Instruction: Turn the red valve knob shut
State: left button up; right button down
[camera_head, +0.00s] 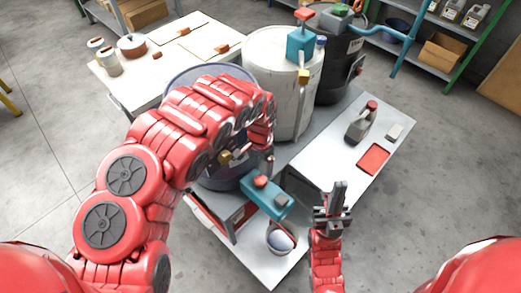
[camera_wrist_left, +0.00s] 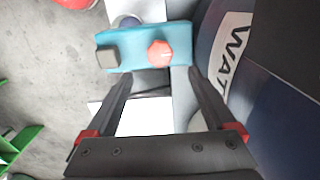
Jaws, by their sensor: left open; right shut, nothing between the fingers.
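A red valve knob (camera_head: 262,181) sits on a teal valve block (camera_head: 278,205) low in front of the dark blue drum (camera_head: 222,178). In the left wrist view the red knob (camera_wrist_left: 160,53) is on the teal block (camera_wrist_left: 135,40), just beyond the fingertips and between their lines. My left gripper (camera_wrist_left: 160,77) is open and empty, apart from the knob. In the head view my left arm arches over the drum and mostly hides that gripper. My right gripper (camera_head: 338,194) is shut and empty, pointing up, right of the teal block.
A small bucket (camera_head: 280,240) stands below the block on a light surface. A white drum (camera_head: 280,85) with another teal, red-topped fitting (camera_head: 303,40) is behind. Floor on the right is clear.

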pick_arm(q)
notch_tip(320, 180, up, 8)
jog(key=p, duration=0.5)
